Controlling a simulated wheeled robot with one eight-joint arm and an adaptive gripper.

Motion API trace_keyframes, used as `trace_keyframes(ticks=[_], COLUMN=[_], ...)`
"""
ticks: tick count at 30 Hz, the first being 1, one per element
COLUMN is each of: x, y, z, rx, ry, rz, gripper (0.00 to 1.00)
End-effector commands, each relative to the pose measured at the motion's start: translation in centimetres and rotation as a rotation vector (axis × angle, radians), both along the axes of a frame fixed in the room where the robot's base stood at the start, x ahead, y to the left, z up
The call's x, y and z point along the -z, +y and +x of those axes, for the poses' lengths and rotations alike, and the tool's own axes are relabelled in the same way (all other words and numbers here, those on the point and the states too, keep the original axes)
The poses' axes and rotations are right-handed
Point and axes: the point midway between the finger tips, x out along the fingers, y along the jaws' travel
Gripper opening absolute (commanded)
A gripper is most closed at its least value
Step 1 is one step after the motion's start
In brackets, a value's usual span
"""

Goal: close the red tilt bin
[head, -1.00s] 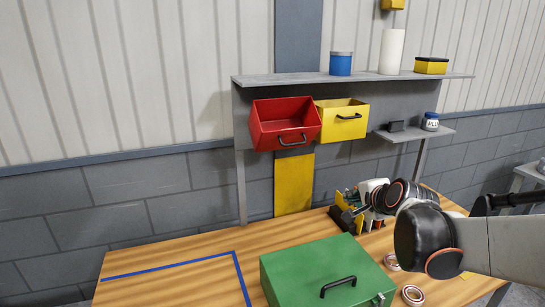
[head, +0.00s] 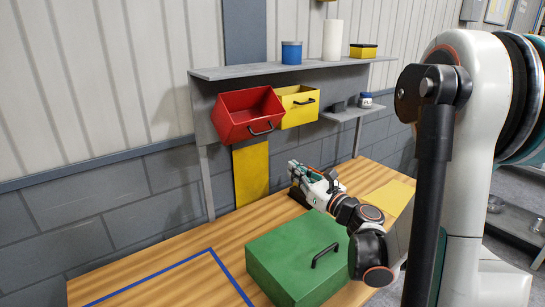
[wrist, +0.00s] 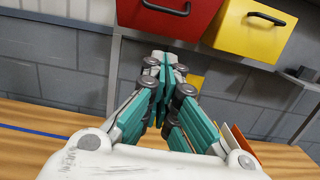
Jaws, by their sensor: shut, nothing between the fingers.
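The red tilt bin (head: 247,115) hangs under the shelf at the left of the bin row, tipped forward and open, with a dark handle on its front. Its lower front and handle also show at the top of the wrist view (wrist: 172,12). My gripper (head: 294,166) is shut and empty, below and to the right of the red bin and apart from it. In the wrist view my gripper's closed fingers (wrist: 165,62) point toward the grey wall under the bins.
A yellow bin (head: 299,104) hangs right beside the red one. The shelf (head: 255,71) above holds a blue jar (head: 291,53), a white roll (head: 333,40) and a yellow box (head: 363,51). A green case (head: 290,258) stands on the bench below my arm.

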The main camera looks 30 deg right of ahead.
Motion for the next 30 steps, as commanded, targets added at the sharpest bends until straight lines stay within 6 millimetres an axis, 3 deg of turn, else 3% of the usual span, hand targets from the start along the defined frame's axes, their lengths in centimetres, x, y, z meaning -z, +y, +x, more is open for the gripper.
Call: trace_keyframes(ticks=[16,22,30], x=[-1.0,-3.3,-4.1], y=[2.1,2.3,2.3], z=[9.6,11.0,11.7], rx=[-0.003,-0.001,0.001], ry=[0.001,0.002,0.002], rz=[-0.004,-0.004,-0.003], gripper=[0.00,0.00,0.00])
